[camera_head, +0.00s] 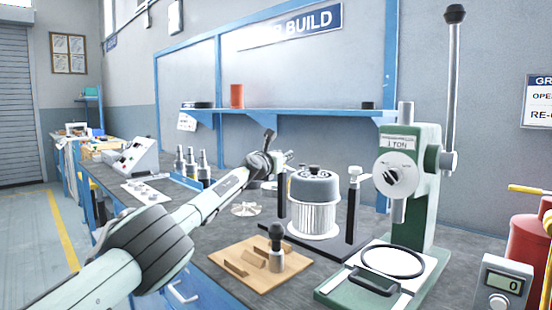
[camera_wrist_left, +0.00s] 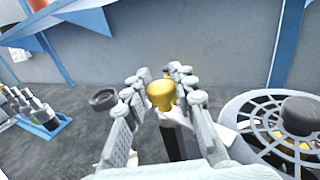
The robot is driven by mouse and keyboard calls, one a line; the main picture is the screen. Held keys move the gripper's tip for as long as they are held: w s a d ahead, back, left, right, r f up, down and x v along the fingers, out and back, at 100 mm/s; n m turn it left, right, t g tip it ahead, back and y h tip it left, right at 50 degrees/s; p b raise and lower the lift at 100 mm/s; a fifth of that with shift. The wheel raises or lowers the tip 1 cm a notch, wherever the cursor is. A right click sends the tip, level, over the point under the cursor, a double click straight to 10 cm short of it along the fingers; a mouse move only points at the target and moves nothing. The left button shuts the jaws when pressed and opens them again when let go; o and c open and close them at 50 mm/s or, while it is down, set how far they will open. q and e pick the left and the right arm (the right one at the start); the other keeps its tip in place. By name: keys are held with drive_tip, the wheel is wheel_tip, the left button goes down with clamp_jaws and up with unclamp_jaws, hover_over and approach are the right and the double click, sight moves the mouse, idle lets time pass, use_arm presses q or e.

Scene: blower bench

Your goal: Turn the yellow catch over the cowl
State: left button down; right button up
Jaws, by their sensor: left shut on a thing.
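The yellow catch (camera_wrist_left: 160,94) has a rounded knob and stands between the fingers of my left gripper (camera_wrist_left: 155,82) in the left wrist view, beside the cowl. My left gripper (camera_head: 284,158) is shut on it; in the head view the gripper hides the catch. The grey domed cowl (camera_head: 314,186) sits on a white ribbed body between two black posts. In the left wrist view the cowl (camera_wrist_left: 262,128) shows its slotted top and dark centre cap at the right. My right gripper is in neither view.
A green arbor press (camera_head: 422,190) stands right of the cowl. A wooden block with a black-knobbed tool (camera_head: 277,245) lies in front. Several grey bottles (camera_head: 190,163) stand behind my left arm. A blue shelf (camera_head: 280,113) runs along the wall. A meter (camera_head: 501,284) is at lower right.

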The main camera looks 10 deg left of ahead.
use_arm(q)
drive_tip(key=shift+f, duration=0.2)
idle(0.3)
drive_tip(key=c, duration=1.6)
unclamp_jaws()
drive_tip(key=o, duration=0.4)
drive_tip(key=shift+s+r, duration=0.1)
drive_tip(key=shift+r, duration=0.1)
